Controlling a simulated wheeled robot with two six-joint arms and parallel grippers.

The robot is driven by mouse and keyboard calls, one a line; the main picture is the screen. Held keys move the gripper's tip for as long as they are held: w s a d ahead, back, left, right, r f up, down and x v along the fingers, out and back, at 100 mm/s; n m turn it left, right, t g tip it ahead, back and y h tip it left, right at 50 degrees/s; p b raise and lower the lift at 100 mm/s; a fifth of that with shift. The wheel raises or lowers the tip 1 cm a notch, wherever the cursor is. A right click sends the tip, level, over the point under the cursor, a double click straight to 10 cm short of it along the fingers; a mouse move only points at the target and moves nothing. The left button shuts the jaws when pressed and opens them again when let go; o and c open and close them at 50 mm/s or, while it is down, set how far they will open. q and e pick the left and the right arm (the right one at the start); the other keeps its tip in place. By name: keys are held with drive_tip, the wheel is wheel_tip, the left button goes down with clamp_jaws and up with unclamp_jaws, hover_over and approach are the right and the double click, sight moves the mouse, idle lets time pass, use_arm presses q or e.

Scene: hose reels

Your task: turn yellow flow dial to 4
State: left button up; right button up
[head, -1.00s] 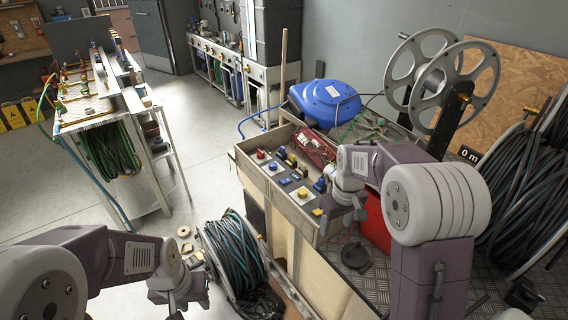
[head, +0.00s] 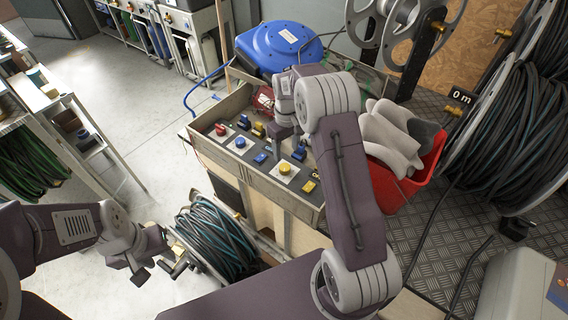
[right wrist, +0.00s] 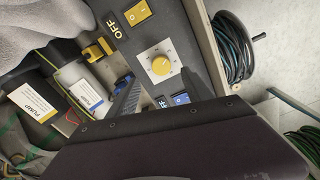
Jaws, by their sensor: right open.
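The yellow flow dial (head: 285,168) is a round knob on a white square plate on the dark panel in the bench tray. In the right wrist view the yellow dial (right wrist: 160,66) sits just beyond my fingertips, with a scale printed around it; the numbers are too small to read. My right gripper (head: 292,140) is over the panel, just behind the dial in the head view. Its fingers (right wrist: 157,78) are spread with nothing between them. My left gripper (head: 150,268) hangs low at the left, near a hose reel; its jaw opening is unclear.
A red dial (head: 220,130) and a blue dial (head: 240,143) share the panel, with switches (head: 261,158) beside them. A yellow rocker switch (right wrist: 138,14) marked OFF is near the dial. A red bin (head: 408,180) with grey pieces and a blue hose reel (head: 278,47) are close by.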

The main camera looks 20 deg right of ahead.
sight(285, 167)
drive_tip(key=f, duration=0.8)
drive_tip(key=shift+w+a+f, duration=0.1)
drive_tip(key=shift+w+f, duration=0.1)
drive_tip(key=shift+f, duration=0.2)
drive_tip(key=shift+w+f, duration=0.1)
drive_tip(key=shift+f, duration=0.1)
clamp_jaws()
